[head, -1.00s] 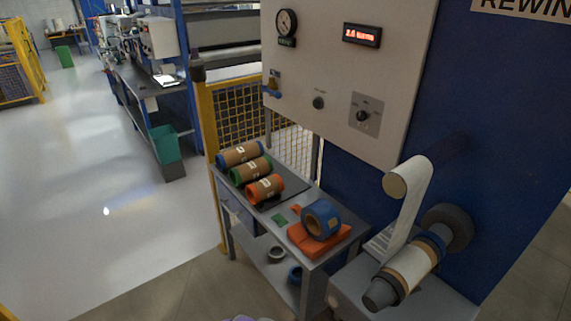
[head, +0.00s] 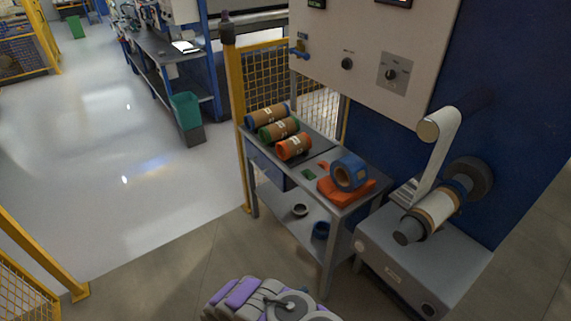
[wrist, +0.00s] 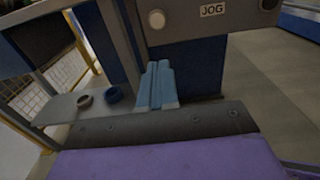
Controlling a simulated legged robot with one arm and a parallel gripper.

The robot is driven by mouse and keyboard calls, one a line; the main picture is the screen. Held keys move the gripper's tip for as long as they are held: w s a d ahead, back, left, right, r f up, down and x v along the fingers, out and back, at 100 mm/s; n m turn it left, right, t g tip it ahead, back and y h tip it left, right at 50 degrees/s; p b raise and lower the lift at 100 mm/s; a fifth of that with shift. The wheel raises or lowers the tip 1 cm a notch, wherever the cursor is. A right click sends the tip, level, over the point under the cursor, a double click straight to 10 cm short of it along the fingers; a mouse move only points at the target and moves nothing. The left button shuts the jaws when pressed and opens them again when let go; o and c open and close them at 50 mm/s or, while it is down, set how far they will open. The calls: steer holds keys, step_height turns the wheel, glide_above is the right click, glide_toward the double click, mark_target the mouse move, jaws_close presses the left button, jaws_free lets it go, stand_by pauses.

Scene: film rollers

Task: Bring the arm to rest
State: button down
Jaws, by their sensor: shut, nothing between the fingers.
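In the wrist view my gripper (wrist: 158,68) has its two pale blue fingers side by side and shut, with nothing between them. It points toward the grey machine box with the JOG label (wrist: 212,10), apart from it as far as I can tell. In the head view my purple and grey arm parts (head: 265,300) are folded low at the bottom edge; the fingertips cannot be made out there.
A grey table (head: 330,215) holds several film rolls, including an orange roll (head: 294,147) and a blue roll (head: 349,173). Two rings lie on its lower shelf. The rewinder's grey base (head: 410,262) stands at right. A yellow fence (head: 30,250) stands at left; open floor lies between.

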steer(key=w+d+r+m+g+h, duration=0.1)
steer(key=w+d+r+m+g, duration=0.2)
steer(key=r, duration=0.5)
steer(key=w+d+r+m+g+h, duration=0.1)
steer(key=d+r+m+g+h, duration=0.2)
steer(key=r, duration=0.5)
steer(key=s+d+r+m+g+y, duration=0.25)
steer(key=d+r+m+g, duration=0.2)
steer(key=r, duration=0.35)
steer(key=s+d+r+m+g+y, duration=0.1)
steer(key=s+d+r+m+g, duration=0.35)
steer(key=d+r, duration=0.2)
steer(key=s+r+m+g+y, duration=0.1)
steer(key=s+r+m+y, duration=0.8)
steer(key=s, duration=0.6)
steer(key=s+a+r+t+y, duration=0.1)
steer(key=s+a+r+y, duration=0.1)
steer(key=s, duration=0.4)
steer(key=s+a+r+m+t+y, duration=0.1)
steer(key=s+a+r+t+y, duration=0.1)
steer(key=s+a+y, duration=0.2)
steer(key=s+a, duration=0.2)
steer(key=a, duration=0.1)
steer(key=shift+a+r+t, duration=0.15)
steer(key=shift+r+t, duration=0.1)
steer(key=shift+t, duration=0.05)
steer(key=shift+w+a, duration=0.1)
